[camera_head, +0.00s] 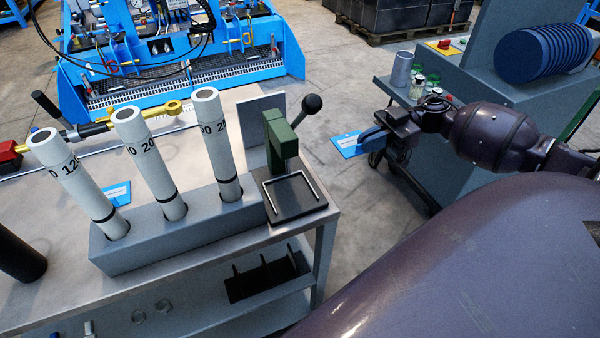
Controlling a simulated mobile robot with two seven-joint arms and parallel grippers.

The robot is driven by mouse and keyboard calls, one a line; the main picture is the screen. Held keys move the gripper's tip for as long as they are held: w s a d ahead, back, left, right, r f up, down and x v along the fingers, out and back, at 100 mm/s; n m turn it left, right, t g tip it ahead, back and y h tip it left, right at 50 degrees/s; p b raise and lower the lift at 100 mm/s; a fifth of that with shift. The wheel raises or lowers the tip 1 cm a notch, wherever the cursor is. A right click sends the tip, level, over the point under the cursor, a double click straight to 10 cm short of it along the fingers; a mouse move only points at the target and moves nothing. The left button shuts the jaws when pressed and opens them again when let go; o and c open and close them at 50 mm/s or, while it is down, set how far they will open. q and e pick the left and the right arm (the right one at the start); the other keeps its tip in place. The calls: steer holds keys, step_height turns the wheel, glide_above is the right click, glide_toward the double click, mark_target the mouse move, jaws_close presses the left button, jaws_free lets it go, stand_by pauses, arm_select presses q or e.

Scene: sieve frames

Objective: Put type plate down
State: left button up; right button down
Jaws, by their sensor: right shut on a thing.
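The type plate (346,145) is a small flat light-blue plate with faint white lettering. My right gripper (371,140) reaches in from the right and is shut on its right edge. The plate is in the gap between the workbench (235,105) and the grey-green cabinet (455,150), with bare floor behind it in the picture. It is apart from the bench. My left gripper is not in view.
Bottles (417,87) and a blue ribbed roll (545,47) are at right.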

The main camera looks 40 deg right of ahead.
glide_above(303, 200)
steer(key=d, duration=0.1)
steer(key=shift+s, duration=0.1)
steer(key=shift+a+f, duration=0.2)
steer(key=shift+f, duration=0.35)
steer(key=shift+a+f, duration=0.2)
steer(key=shift+f, duration=0.3)
steer(key=shift+d+f, duration=0.1)
steer(key=shift+f, duration=0.45)
steer(key=shift+a+f, duration=0.15)
steer(key=shift+f, duration=0.7)
steer(key=shift+a+f, duration=0.1)
steer(key=shift+f, duration=0.7)
steer(key=shift+f+b, duration=0.2)
steer(key=shift+b, duration=0.1)
steer(key=c, duration=1.3)
jaws_free()
